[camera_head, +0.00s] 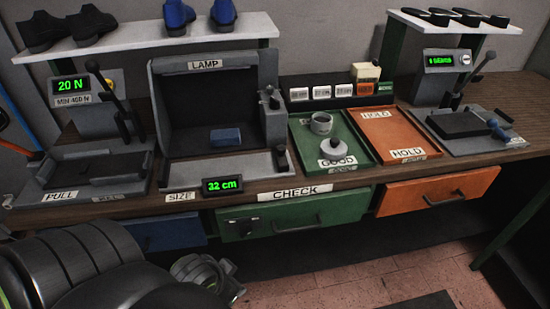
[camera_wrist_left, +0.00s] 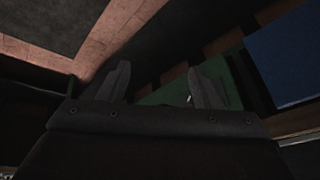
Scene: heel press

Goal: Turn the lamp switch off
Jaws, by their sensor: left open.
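The lamp box (camera_head: 205,64), a dark grey open-fronted housing labelled LAMP, stands on the bench left of centre. Its inside looks dark, with a small blue block (camera_head: 225,135) in it. A grey post on its right side carries small dark knobs, the upper one (camera_head: 268,92) and the lower one (camera_head: 280,143). I cannot tell which is the lamp switch or how it is set. My left arm is at the lower left, below the bench edge. In the left wrist view my left gripper (camera_wrist_left: 161,88) is open, with nothing between its fingers. My right gripper is not in view.
A pull station with a lever (camera_head: 115,95) stands left of the lamp box. A green tray (camera_head: 352,145) and an orange tray (camera_head: 395,130) lie to its right. Blue, green and orange drawers (camera_head: 440,190) sit under the bench edge. Shelves with shoes are above.

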